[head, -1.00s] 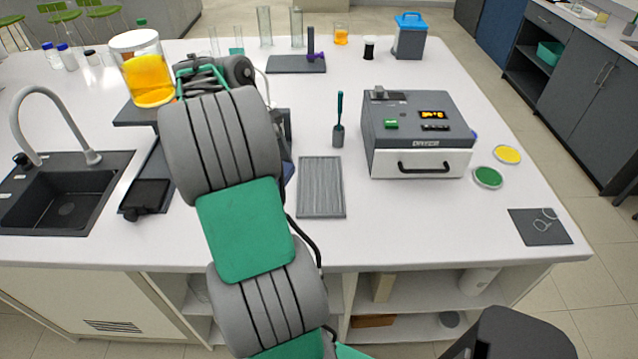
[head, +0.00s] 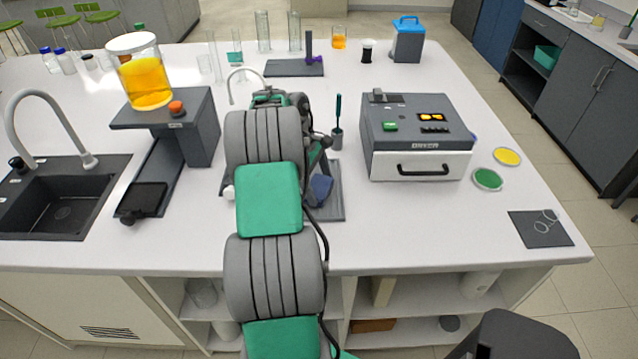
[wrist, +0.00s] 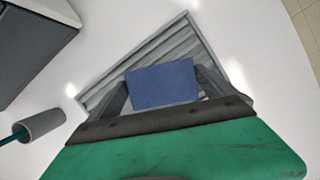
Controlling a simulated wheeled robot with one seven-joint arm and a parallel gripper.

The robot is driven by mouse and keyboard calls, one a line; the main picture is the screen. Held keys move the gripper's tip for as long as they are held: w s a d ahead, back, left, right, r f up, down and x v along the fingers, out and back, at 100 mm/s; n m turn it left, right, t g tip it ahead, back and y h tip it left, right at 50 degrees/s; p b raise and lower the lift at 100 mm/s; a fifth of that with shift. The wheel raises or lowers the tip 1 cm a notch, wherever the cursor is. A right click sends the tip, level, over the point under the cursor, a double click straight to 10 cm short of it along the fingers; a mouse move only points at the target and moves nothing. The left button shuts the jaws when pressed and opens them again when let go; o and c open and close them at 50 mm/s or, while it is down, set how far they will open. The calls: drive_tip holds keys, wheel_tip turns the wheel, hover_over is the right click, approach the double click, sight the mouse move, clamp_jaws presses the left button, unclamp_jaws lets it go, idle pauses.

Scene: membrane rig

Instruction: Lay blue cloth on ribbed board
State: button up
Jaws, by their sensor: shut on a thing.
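The blue cloth (wrist: 162,84) is a small flat rectangle held by my gripper (wrist: 165,103), which is shut on it. In the wrist view the cloth is over the grey ribbed board (wrist: 195,45); I cannot tell whether it touches the ribs. In the head view the cloth (head: 321,187) shows just right of my arm, above the board (head: 332,207). My arm hides most of the board and the gripper's fingers there.
A grey dryer (head: 418,135) stands right of the board. A sink (head: 62,208) and a stand with a jar (head: 147,80) are to the left.

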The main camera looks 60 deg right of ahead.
drive_tip(key=o, duration=0.8)
drive_tip(key=shift+f, duration=0.1)
drive_tip(key=shift+o, duration=0.2)
